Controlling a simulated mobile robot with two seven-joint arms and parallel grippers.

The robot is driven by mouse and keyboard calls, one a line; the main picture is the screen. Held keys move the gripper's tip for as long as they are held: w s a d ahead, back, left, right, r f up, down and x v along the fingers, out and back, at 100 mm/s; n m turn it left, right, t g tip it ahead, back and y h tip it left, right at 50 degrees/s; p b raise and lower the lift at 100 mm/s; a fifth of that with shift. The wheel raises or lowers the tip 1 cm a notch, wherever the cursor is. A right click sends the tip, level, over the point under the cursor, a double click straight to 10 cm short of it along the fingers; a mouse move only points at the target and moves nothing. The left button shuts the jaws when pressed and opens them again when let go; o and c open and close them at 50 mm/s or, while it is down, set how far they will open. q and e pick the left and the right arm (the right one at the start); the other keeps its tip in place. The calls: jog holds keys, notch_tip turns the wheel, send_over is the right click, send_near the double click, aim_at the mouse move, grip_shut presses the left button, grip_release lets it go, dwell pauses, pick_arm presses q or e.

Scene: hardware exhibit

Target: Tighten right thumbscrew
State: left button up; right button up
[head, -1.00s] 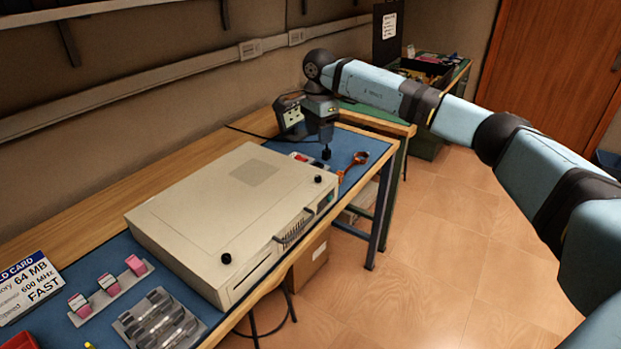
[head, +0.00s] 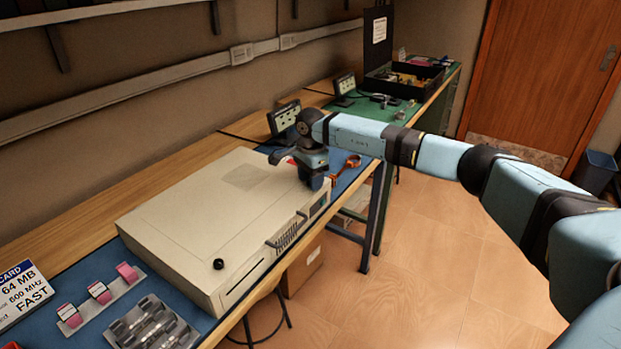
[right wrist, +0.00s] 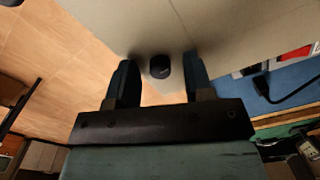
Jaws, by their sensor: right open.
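A beige computer case (head: 190,220) lies flat on the workbench. Its left thumbscrew (head: 218,264), a black knob, stands on the lid's near corner. The right thumbscrew (right wrist: 160,66) shows in the right wrist view as a black knob on the lid; in the head view my right gripper hides it. My right gripper (head: 316,182) points down over the case's far right corner. In the right wrist view its open fingers (right wrist: 158,75) stand on either side of the knob, with a gap visible on each side. My left gripper is not in view.
An orange tool (head: 352,163) lies on the blue mat beyond the case. A small display (head: 284,118) stands behind it. Pink parts (head: 99,292) on a rack and a grey tray (head: 152,325) sit at the near left. Open floor lies to the right.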

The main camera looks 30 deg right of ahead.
grip_shut()
